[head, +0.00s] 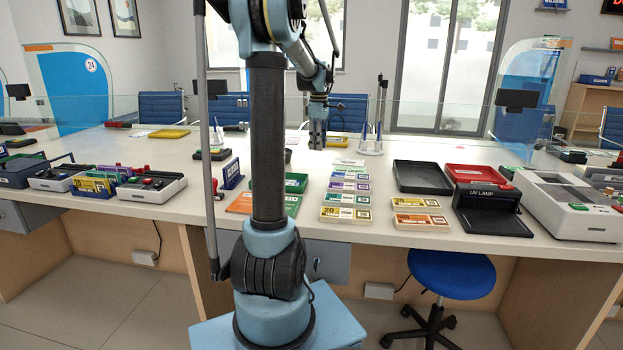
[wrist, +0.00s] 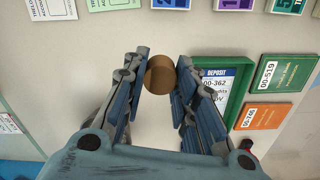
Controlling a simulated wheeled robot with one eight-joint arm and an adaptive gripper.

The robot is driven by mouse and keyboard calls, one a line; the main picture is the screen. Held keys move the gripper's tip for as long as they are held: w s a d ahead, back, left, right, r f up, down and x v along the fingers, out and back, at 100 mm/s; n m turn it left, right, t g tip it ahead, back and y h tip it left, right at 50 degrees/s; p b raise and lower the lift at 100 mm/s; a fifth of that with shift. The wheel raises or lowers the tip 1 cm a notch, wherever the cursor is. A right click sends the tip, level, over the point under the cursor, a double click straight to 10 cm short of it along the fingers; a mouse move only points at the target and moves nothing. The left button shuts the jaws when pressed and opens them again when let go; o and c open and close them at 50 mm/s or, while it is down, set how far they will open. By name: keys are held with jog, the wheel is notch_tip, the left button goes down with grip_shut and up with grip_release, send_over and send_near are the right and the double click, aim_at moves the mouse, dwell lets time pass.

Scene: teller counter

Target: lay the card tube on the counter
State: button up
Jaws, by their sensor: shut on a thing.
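The card tube (wrist: 160,75) is a brown cylinder, seen almost end-on between my fingers in the wrist view. My gripper (wrist: 161,62) is shut on it, one blue-grey finger on each side. In the head view my gripper (head: 317,136) points down above the counter (head: 382,190), behind the rows of coloured cards; I cannot make out the tube there. In the wrist view the pale counter (wrist: 105,35) lies below the tube. How high the tube is above it is hard to tell.
Banded note stacks (head: 346,199) lie in front of my gripper. A green tray (wrist: 241,100) with a deposit slip is beside the tube in the wrist view. A black tray (head: 423,178), a red tray (head: 478,173) and a UV lamp (head: 490,212) are to the right. A pen stand (head: 371,150) is close by.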

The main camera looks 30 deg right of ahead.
aim_at(313, 175)
jog(key=shift+w+a+f, duration=0.35)
jog(key=shift+w+a, duration=0.1)
jog(key=shift+a, duration=0.15)
jog(key=shift+w+f, duration=0.1)
jog(key=shift+f, duration=4.9)
jog(key=o, duration=0.7)
notch_tip(313, 175, up, 12)
jog(key=shift+w+r, duration=0.1)
